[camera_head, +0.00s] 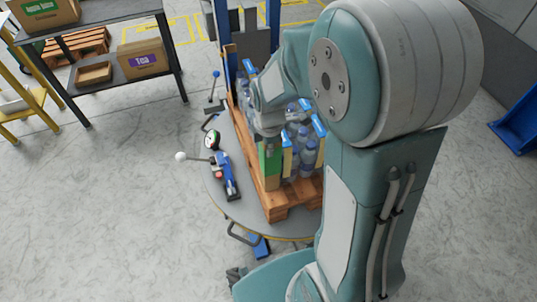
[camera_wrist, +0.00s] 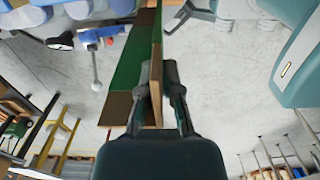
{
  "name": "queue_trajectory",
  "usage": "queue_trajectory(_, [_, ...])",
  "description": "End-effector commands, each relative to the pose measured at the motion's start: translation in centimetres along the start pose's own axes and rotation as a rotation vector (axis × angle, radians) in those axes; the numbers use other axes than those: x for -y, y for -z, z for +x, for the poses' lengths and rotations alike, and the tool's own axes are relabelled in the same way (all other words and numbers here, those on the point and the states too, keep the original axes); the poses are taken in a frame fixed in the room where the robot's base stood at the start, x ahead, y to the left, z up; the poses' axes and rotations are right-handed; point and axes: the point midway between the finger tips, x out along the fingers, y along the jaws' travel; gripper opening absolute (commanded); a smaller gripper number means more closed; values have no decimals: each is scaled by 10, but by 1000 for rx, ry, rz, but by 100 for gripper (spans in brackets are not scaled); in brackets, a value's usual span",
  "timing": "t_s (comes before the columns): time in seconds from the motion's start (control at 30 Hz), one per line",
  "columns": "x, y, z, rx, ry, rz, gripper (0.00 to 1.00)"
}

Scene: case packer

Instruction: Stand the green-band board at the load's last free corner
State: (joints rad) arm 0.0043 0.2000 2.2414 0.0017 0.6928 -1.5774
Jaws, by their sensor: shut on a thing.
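My gripper (camera_head: 268,140) is shut on the green-band board (camera_head: 271,166), a brown angled board with a wide green band. The board is upright at the near left corner of the load, in front of the bottles (camera_head: 307,155). Its lower end is close to the wooden pallet (camera_head: 277,211); I cannot tell whether it touches. In the wrist view the board's brown edge passes between my fingers (camera_wrist: 160,88), and the green band (camera_wrist: 128,62) shows to their left. My arm hides the right part of the load.
The pallet stands on a round grey table (camera_head: 222,166). A dark shelf (camera_head: 120,45) holds a Tea box (camera_head: 143,59) at back left.

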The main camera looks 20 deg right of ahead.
Motion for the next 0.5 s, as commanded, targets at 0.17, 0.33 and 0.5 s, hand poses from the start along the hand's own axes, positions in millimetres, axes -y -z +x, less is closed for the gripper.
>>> queue_trajectory(0.17, [1,0,28,0,4,1,0])
queue_trajectory(0.33, [0,1,32,2,0,1,0])
queue_trajectory(0.5, [0,1,32,2,1,1,0])
